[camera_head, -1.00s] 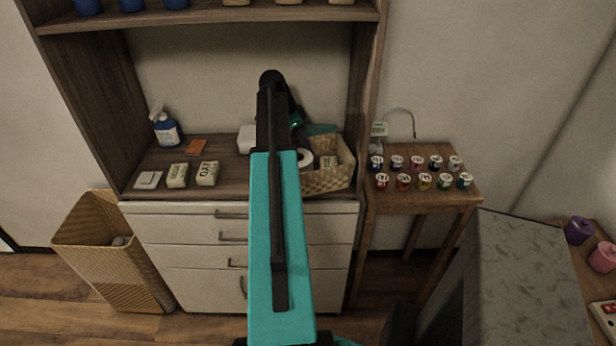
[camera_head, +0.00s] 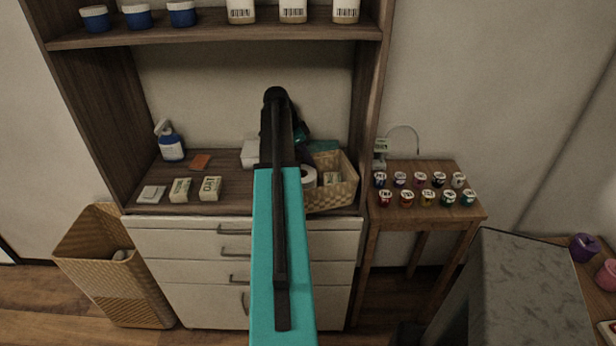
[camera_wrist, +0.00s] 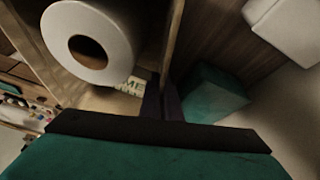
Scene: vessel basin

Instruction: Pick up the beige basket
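The beige basket (camera_head: 332,198) is a woven box on the wooden counter. It holds a toilet roll (camera_head: 309,174) and a small cream box (camera_head: 332,179). My arm hides its left side in the head view. In the wrist view the toilet roll (camera_wrist: 88,43) and the basket's thin wall (camera_wrist: 172,45) are close below me. My gripper (camera_wrist: 163,100) has its two dark fingers close together at that wall, one on each side, and looks shut on it. The fingers are hidden in the head view. The basket appears to stand on the counter.
Soap boxes (camera_head: 210,188), a spray bottle (camera_head: 171,146) and a teal object (camera_head: 324,146) share the counter. A shelf (camera_head: 215,29) hangs above. A side table (camera_head: 430,208) with several small jars stands right, a tall wicker hamper (camera_head: 112,270) left.

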